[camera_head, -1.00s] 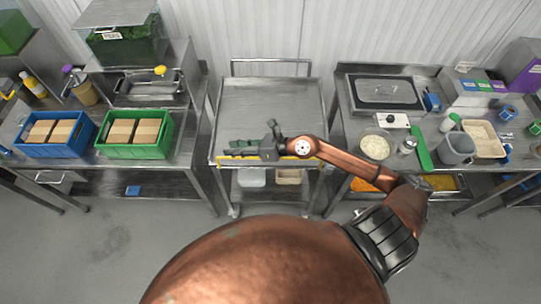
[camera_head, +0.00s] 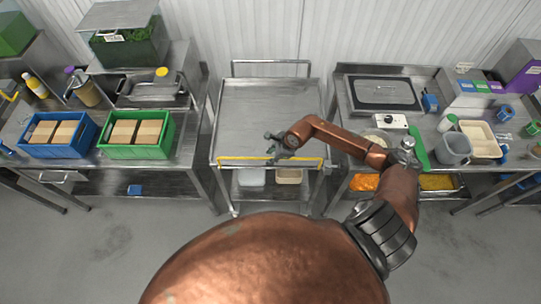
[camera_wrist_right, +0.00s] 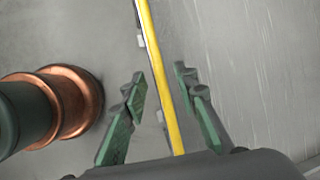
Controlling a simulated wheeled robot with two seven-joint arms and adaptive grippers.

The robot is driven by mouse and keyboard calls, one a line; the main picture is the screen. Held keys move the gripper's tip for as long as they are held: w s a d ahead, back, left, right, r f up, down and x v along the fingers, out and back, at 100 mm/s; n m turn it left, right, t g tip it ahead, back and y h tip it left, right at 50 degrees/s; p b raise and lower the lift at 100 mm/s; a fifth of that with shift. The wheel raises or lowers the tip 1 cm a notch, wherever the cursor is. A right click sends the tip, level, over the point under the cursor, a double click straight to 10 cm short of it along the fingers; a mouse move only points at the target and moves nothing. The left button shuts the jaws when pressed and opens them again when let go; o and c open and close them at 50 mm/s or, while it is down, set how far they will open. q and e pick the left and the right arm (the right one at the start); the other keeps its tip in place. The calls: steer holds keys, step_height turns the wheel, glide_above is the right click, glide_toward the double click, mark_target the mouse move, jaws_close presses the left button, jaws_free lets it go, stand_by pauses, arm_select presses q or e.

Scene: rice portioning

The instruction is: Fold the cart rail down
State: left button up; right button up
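The steel cart (camera_head: 270,110) stands in the middle of the head view. Its yellow rail (camera_head: 240,158) runs along the near edge, with short end legs reaching down from the bar, so it appears raised. My right gripper (camera_head: 275,148) is over the middle of the rail. In the right wrist view, the yellow rail (camera_wrist_right: 166,95) passes between the two green-padded fingers of my right gripper (camera_wrist_right: 159,76). The fingers are open, with a gap on each side of the bar. My left gripper is not in view.
A left bench holds a blue crate (camera_head: 27,150) and a green crate (camera_head: 112,151) with boxes. The cart top is bare.

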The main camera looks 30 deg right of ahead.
steer(key=shift+w+f, duration=0.1)
steer(key=shift+f, duration=0.15)
jaws_close()
stand_by(0.6)
